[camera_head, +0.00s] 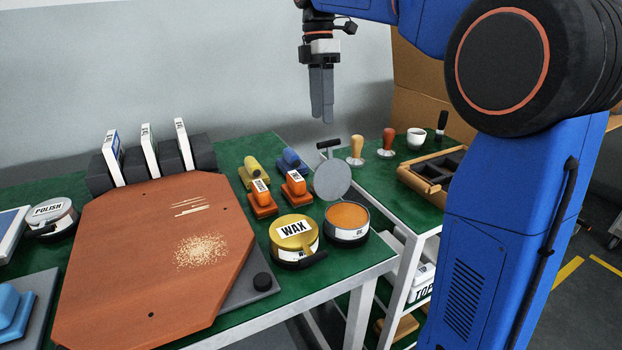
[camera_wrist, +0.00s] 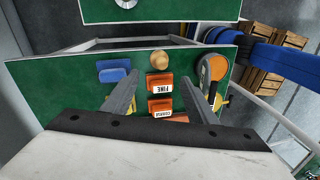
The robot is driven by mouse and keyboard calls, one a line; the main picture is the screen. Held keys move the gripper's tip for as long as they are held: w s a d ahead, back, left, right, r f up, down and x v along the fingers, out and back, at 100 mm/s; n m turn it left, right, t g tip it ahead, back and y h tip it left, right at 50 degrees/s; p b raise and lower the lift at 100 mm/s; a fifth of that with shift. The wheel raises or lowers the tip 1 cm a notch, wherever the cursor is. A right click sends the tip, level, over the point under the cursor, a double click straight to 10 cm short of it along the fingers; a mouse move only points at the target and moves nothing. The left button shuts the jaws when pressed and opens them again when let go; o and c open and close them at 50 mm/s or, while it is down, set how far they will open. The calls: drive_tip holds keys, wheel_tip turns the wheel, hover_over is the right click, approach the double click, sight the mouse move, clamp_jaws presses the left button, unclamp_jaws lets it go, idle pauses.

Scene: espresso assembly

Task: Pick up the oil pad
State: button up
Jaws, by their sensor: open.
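No pad in view is readably marked as the oil pad. A blue pad (camera_head: 290,160) and a yellow pad (camera_head: 252,172) lie at the back of the green table, behind two orange blocks. The blue pad also shows in the wrist view (camera_wrist: 113,71), left of my fingers. The yellow pad is mostly hidden there by a finger. An open tin with orange contents (camera_head: 347,221) stands at the table's right. My gripper (camera_head: 322,120) is open and empty, pointing down, high above the table. In the wrist view its fingers (camera_wrist: 159,74) frame the orange blocks.
The orange blocks, fine (camera_head: 294,187) and coarse (camera_head: 261,197), stand close to the pads. The wax tin (camera_head: 294,237) is in front. A brown board (camera_head: 150,250) fills the left. A second table to the right holds tampers (camera_head: 388,143) and a cup (camera_head: 416,138).

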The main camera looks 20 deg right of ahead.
drive_tip(key=f, duration=0.4)
drive_tip(key=s+f, duration=0.1)
drive_tip(key=f, duration=0.3)
drive_tip(key=s+f, duration=0.1)
drive_tip(key=f, duration=0.3)
drive_tip(key=shift+a, duration=0.15)
drive_tip(key=shift+s+a+f, duration=0.1)
drive_tip(key=shift+s+f, duration=0.05)
drive_tip(key=shift+f, duration=0.7)
drive_tip(key=shift+s+a+f, duration=0.15)
drive_tip(key=shift+f, duration=0.65)
drive_tip(key=shift+s+a+f, duration=0.1)
drive_tip(key=shift+s+f, duration=0.05)
drive_tip(key=shift+f, duration=0.7)
drive_tip(key=c, duration=0.8)
